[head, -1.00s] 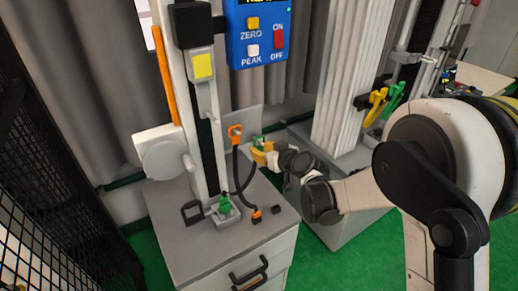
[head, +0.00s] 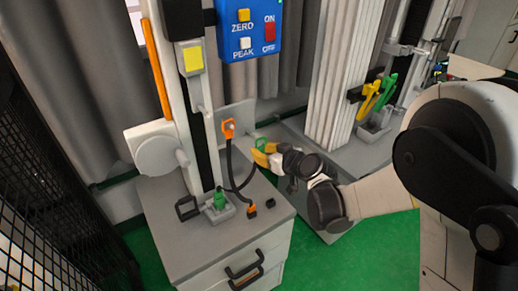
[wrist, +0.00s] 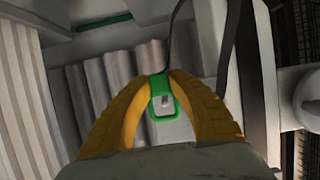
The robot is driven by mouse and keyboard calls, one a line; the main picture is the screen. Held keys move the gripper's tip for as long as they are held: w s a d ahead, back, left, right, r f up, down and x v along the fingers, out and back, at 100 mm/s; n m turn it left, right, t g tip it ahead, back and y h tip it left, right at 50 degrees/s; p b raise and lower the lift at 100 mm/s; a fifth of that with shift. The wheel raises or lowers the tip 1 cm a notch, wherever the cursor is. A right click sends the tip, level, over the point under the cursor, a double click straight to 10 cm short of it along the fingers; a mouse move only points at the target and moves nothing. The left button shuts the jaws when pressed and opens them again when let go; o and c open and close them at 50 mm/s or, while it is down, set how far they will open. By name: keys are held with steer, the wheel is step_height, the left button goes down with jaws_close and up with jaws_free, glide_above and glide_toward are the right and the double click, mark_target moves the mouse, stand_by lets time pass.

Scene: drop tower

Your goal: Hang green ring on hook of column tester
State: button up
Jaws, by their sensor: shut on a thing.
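My gripper (head: 258,152) has yellow fingers and is shut on the green ring (head: 261,142). The ring stands out above the fingertips, to the right of the column tester (head: 190,110) and apart from it. In the wrist view, the squarish green ring (wrist: 178,103) sits between the two yellow fingertips, with a pale grey part showing through its opening. The tester has a tall pale column with a dark slot and a yellow-labelled block. I cannot make out its hook clearly. A green piece (head: 219,198) sits in a grey holder at the column's foot.
A blue control box (head: 250,30) is beside the column top. An orange handle (head: 229,128) with a black cable is left of my gripper. A grey cabinet (head: 215,245) carries the tester. Yellow and green clamps (head: 375,97) are at right. Black mesh (head: 60,170) borders the left.

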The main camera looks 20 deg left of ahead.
steer(key=shift+s+d, duration=0.3)
steer(key=s+a+r+p, duration=0.2)
steer(key=s+r+p, duration=0.5)
steer(key=s+r, duration=0.2)
steer(key=s+a+r+p, duration=0.2)
steer(key=s+r+p, duration=0.5)
steer(key=s+r, duration=0.2)
steer(key=r+x, duration=0.2)
steer(key=x, duration=0.6)
steer(key=shift+w+a+b, duration=0.2)
steer(key=shift+a+b, duration=0.2)
steer(key=shift+a, duration=0.05)
steer(key=shift+f, duration=0.1)
stand_by(0.8)
steer(key=o, duration=0.8)
